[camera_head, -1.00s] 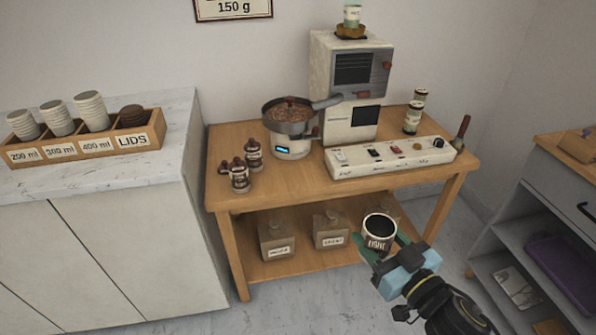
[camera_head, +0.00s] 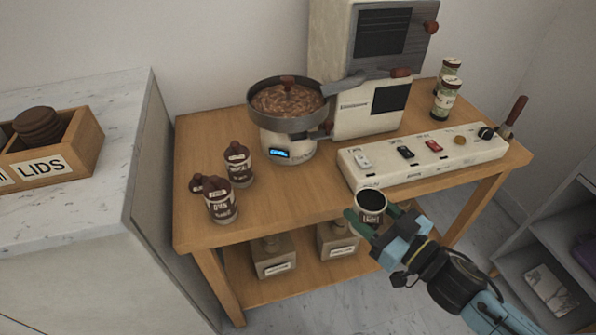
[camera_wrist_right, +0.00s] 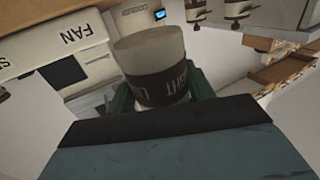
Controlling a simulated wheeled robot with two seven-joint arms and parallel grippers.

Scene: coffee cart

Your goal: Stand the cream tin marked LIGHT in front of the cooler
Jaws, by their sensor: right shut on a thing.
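My right gripper (camera_head: 376,218) is shut on a cream tin (camera_head: 370,208) with a dark band and dark open top. It holds the tin upright near the table's front edge, below the switch panel in the picture. In the right wrist view the same tin (camera_wrist_right: 150,60) stands between the green fingers, its band lettering partly hidden but ending in what looks like HT. A round pan of brown beans (camera_head: 288,104) on a white base with a blue display (camera_head: 280,153) looks like the cooler. The tabletop in front of it is bare. My left gripper is not in view.
Brown-capped jars (camera_head: 219,200) stand left on the wooden table (camera_head: 290,205). A tall cream machine (camera_head: 345,90) stands behind the switch panel (camera_head: 425,160). Green-labelled tins (camera_head: 445,100) stand at the back right. Boxes (camera_head: 274,257) sit on the lower shelf.

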